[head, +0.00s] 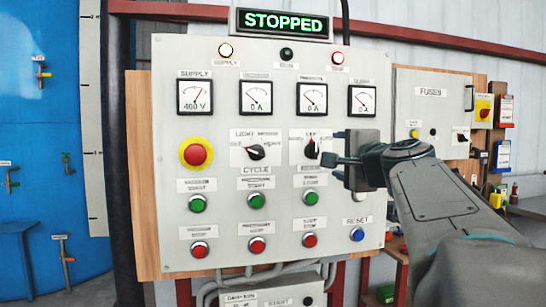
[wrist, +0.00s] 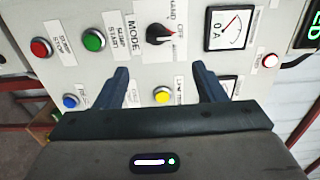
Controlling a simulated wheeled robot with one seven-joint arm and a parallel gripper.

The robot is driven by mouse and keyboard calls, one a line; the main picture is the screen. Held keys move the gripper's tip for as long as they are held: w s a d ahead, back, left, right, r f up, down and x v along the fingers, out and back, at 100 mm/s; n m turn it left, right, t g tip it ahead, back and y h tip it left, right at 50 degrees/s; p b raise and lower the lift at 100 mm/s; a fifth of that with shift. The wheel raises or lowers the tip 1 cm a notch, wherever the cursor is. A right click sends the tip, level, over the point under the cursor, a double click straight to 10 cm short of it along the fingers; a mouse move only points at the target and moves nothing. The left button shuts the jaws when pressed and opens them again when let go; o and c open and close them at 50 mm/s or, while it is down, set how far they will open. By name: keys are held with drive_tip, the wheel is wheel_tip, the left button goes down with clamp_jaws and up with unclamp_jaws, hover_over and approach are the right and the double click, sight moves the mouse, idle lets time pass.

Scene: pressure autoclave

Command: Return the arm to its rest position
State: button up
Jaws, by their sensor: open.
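My gripper (head: 340,165) is in front of the right side of the grey control panel (head: 225,55) in the head view, with my arm reaching in from the lower right. In the wrist view my gripper (wrist: 160,73) has its two dark fingers wide apart and nothing between them. The fingers point at the panel face. A yellow button or lamp (wrist: 162,95) shows between them, beyond the gripper; the gripper hides it in the head view. I cannot tell the exact gap to the panel.
The mode knob (head: 312,149) is close left of my gripper, and the blue reset button (head: 357,235) is below it. A green "STOPPED" sign (head: 285,23) tops the panel. A fuse box (head: 432,110) stands right, behind my arm. A blue tank (head: 40,120) is far left.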

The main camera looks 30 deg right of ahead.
drive_tip(key=shift+s+a, duration=0.15)
drive_tip(key=shift+s, duration=0.15)
drive_tip(key=shift+w+a, duration=0.1)
drive_tip(key=a+f+n+g+y+p, duration=0.35)
drive_tip(key=a+f+n+p, duration=0.3)
drive_tip(key=a, duration=0.35)
drive_tip(key=a+f+n+g+y+p, duration=0.3)
drive_tip(key=a+f+n+g+p, duration=0.15)
drive_tip(key=a+f, duration=0.35)
drive_tip(key=s+a+f+n+g+h+p, duration=0.1)
drive_tip(key=s+a+f+n+g+p, duration=0.2)
drive_tip(key=s, duration=0.4)
drive_tip(key=s+a+f+n+g+h+p, duration=0.1)
drive_tip(key=s+a+f+n+g+p, duration=0.2)
drive_tip(key=s+a+f+n+p, duration=0.1)
drive_tip(key=s+a+f+n, duration=0.1)
drive_tip(key=s+f+n, duration=0.1)
drive_tip(key=s+f, duration=0.1)
drive_tip(key=shift+f+n+g, duration=0.2)
drive_tip(key=shift+n+g, duration=0.1)
